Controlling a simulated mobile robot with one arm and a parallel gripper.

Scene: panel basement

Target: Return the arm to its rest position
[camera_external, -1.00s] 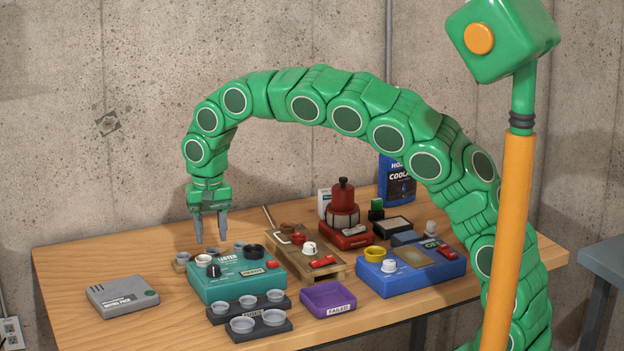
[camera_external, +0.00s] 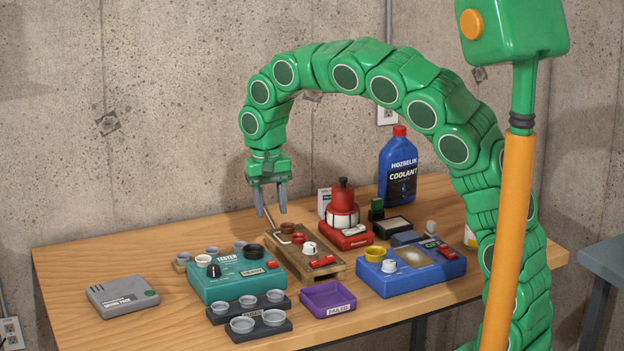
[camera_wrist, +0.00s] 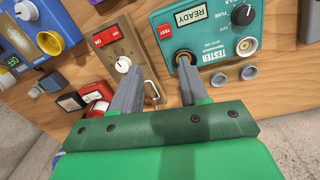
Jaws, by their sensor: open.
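My arm curves in an arch over the table in the external view. My gripper (camera_external: 271,200) hangs from its end, pointing down, above the back of the table behind the wooden fixture. Its two grey fingers are apart with nothing between them. In the wrist view my gripper (camera_wrist: 158,75) also shows its fingers spread and empty. The wooden fixture (camera_wrist: 128,45) with a red switch and white knob lies beyond the left finger. The teal tester (camera_wrist: 215,35), reading READY, lies beyond the right finger.
A blue device (camera_external: 428,275), a red device (camera_external: 345,237), a blue coolant bottle (camera_external: 398,165), a purple FAILED tray (camera_external: 328,307), dark cup holders (camera_external: 240,332) and a grey box (camera_external: 122,297) stand on the wooden table (camera_external: 90,255). The table's left back is clear.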

